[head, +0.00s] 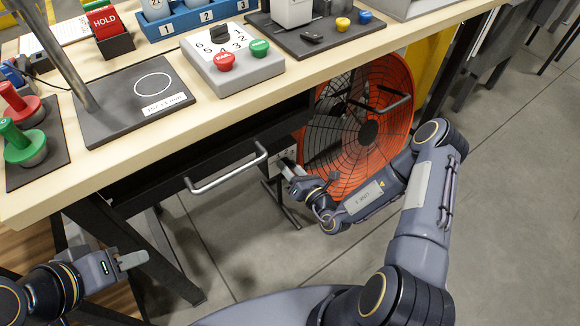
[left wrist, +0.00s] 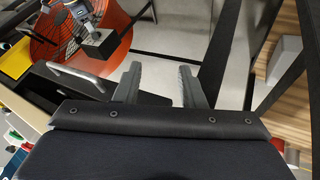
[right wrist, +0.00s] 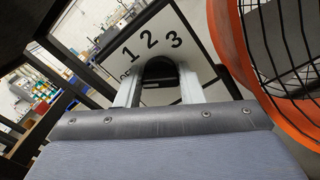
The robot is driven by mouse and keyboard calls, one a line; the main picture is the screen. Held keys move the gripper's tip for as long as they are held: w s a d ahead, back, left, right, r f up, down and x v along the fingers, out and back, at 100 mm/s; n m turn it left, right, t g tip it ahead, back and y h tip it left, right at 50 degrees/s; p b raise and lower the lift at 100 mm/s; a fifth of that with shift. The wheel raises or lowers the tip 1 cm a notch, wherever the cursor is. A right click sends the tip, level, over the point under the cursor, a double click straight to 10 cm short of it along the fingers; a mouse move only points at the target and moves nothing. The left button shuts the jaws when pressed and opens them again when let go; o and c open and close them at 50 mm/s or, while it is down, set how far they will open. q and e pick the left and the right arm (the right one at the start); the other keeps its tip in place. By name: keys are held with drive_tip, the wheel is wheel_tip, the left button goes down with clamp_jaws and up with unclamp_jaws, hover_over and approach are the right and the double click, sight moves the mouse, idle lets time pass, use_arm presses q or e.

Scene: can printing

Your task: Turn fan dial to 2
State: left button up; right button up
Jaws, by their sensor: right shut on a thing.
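The orange fan (head: 368,125) stands under the table's right part. Its white dial panel (right wrist: 195,50) shows the numbers 1, 2, 3 and a partly hidden "OFF" label in the right wrist view. The black dial (right wrist: 158,69) sits below the numbers, between the two fingers of my right gripper (right wrist: 158,90), which is shut on it. The dial's rounded top is below the 2; its exact pointing is hard to tell. In the head view my right gripper (head: 291,168) is at the panel, beside the fan. My left gripper (head: 130,261) is open and empty, low at the left.
The wooden table (head: 240,100) holds a numbered selector box (head: 232,70), buttons and a dark mat (head: 110,105). A drawer handle (head: 226,168) juts from the table's front, left of my right gripper. Dark table legs stand below. The floor in front is clear.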

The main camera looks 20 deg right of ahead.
drive_tip(key=m+p, duration=0.1)
drive_tip(key=m, duration=0.2)
drive_tip(key=shift+d+p, duration=0.1)
drive_tip(key=shift+p, duration=0.3)
drive_tip(key=m+p, duration=0.2)
drive_tip(key=m, duration=0.2)
drive_tip(key=shift+f+m, duration=0.1)
drive_tip(key=shift+m, duration=0.2)
drive_tip(key=shift+f+m+p, duration=0.2)
drive_tip(key=shift+m+p, duration=0.4)
drive_tip(key=shift+m, duration=3.1)
drive_tip(key=o, duration=1)
